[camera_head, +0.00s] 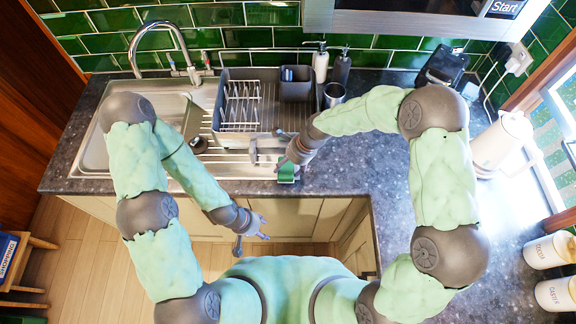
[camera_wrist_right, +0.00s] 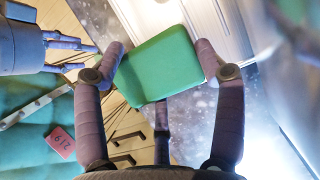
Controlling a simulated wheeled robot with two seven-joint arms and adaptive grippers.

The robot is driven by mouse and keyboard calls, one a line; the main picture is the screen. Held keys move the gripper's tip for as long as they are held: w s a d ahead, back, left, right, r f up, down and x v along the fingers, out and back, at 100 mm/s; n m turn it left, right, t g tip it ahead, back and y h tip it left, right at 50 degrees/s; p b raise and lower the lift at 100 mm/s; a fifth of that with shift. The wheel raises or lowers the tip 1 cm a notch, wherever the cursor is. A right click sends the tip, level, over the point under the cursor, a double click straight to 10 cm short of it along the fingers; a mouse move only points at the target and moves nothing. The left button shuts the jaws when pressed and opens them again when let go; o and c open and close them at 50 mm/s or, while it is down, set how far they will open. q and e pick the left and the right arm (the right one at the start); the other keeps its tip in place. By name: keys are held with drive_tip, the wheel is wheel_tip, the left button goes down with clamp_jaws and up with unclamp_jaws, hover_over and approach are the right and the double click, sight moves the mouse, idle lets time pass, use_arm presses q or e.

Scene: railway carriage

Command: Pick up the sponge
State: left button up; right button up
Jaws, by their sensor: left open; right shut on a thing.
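The sponge is a green block. In the head view the sponge (camera_head: 287,173) is at the counter's front edge, just right of the sink, at the tip of my right gripper (camera_head: 284,162). In the right wrist view the sponge (camera_wrist_right: 160,65) sits between the fingers of my right gripper (camera_wrist_right: 163,62), which is shut on its two sides. Whether the sponge touches the counter is hard to tell. My left gripper (camera_head: 254,230) is open and empty, lower, in front of the cabinets. It also shows at the upper left of the right wrist view (camera_wrist_right: 75,52).
A grey dish rack (camera_head: 262,135) stands on the sink's right side, close to my right gripper. Two soap bottles (camera_head: 320,66) and a metal cup (camera_head: 333,95) stand behind. A white kettle (camera_head: 499,143) and jars (camera_head: 551,250) are at the right. The counter (camera_head: 370,170) has free room in the middle.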

drive_tip(key=s+a+r+p, duration=0.1)
drive_tip(key=s+a+r, duration=0.1)
drive_tip(key=s+r, duration=0.9)
drive_tip(key=shift+s+a+r+p, duration=0.3)
drive_tip(key=shift+s+r+p, duration=0.1)
drive_tip(key=shift+s, duration=1)
drive_tip(key=o, duration=0.4)
drive_tip(key=c, duration=0.4)
drive_tip(key=shift+f, duration=0.1)
